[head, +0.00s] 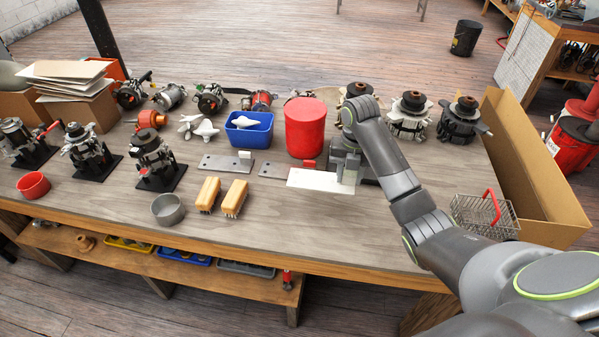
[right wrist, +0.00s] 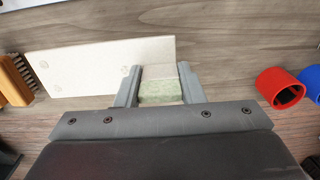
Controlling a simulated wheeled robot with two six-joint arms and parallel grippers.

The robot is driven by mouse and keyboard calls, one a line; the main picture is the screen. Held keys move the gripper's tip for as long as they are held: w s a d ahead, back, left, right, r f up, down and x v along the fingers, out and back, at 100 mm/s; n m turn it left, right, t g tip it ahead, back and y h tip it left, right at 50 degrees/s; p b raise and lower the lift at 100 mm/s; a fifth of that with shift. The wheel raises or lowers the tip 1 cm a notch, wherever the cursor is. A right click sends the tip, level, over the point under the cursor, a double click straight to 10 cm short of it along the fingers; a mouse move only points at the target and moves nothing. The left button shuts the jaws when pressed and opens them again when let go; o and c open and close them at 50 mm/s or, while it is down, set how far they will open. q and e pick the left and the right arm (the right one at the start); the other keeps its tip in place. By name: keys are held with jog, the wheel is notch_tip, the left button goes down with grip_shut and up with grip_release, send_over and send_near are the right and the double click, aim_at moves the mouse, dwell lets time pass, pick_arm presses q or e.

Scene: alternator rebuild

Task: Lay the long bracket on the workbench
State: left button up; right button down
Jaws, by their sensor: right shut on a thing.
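My right gripper (head: 347,178) points down over the middle of the workbench (head: 330,222) and is shut on the long bracket (head: 312,180). The bracket is a pale, flat plate that reaches out to the left from the fingers. In the right wrist view the plate (right wrist: 90,68) runs left from my right gripper (right wrist: 160,88), with a greenish piece between the fingers. The plate is over or on the wood; I cannot tell whether it touches. The fingers partly hide its right end. My left gripper is not in view.
Grey plates with upright tabs (head: 220,163) lie left of the bracket. A red canister (head: 305,128) and blue bin (head: 249,130) stand behind. Two yellow brushes (head: 234,198) lie front left. A wire basket (head: 486,215) is at the right. Bare wood lies in front.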

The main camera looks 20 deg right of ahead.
aim_at(347, 183)
notch_tip(347, 183, down, 3)
jog(key=b, duration=0.2)
jog(key=shift+r+b, duration=0.15)
jog(key=shift+b, duration=0.2)
jog(key=shift+f+p, duration=0.3)
jog(key=shift+f, duration=3.3)
jog(key=c, duration=1.4)
grip_release()
jog(key=shift+f, duration=0.2)
jog(key=o, duration=0.5)
jog(key=shift+c, duration=0.2)
jog(key=shift+r, duration=0.1)
